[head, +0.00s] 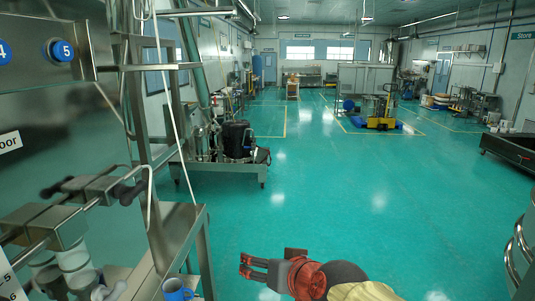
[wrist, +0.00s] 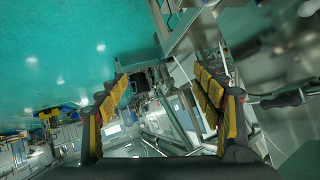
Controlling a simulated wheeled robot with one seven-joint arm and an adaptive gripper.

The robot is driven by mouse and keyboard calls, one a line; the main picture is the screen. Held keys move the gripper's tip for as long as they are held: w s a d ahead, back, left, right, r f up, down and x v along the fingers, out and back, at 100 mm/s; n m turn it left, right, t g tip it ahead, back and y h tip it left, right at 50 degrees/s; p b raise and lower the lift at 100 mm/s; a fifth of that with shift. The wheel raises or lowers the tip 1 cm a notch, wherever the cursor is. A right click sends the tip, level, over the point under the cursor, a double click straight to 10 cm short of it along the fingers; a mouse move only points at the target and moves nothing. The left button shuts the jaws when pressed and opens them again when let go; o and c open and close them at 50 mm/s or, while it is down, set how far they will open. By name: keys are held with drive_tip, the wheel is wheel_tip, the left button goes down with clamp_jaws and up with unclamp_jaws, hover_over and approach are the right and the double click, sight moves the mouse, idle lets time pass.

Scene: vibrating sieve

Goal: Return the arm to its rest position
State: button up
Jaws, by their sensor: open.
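My gripper (head: 259,268) shows at the bottom of the head view, black with a red wrist behind it, pointing left over the green floor. In the wrist view my gripper (wrist: 165,105) has its two yellow-padded fingers well apart with nothing between them. It is open and empty. Part of my arm (head: 362,291), yellow and dark, runs out of the bottom of the head view. The rest of the arm is out of view.
A steel machine frame (head: 178,235) stands left of my gripper, with a blue cup (head: 176,290) low beside it and handles (head: 95,190) jutting out. A metal vessel (head: 520,245) stands at the right edge. The green floor (head: 330,200) between them is clear.

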drive_tip(key=s+d+f+g+h, duration=0.2)
drive_tip(key=s+d+f, duration=0.2)
drive_tip(key=s+d, duration=0.5)
drive_tip(key=s+d+f+m+g+h, duration=0.1)
drive_tip(key=s+d+f+g+h, duration=0.1)
drive_tip(key=s+d, duration=0.8)
drive_tip(key=shift+s+f+g+h, duration=0.3)
drive_tip(key=shift+s+f+h, duration=0.3)
drive_tip(key=shift+s+f, duration=0.35)
drive_tip(key=shift+d, duration=0.1)
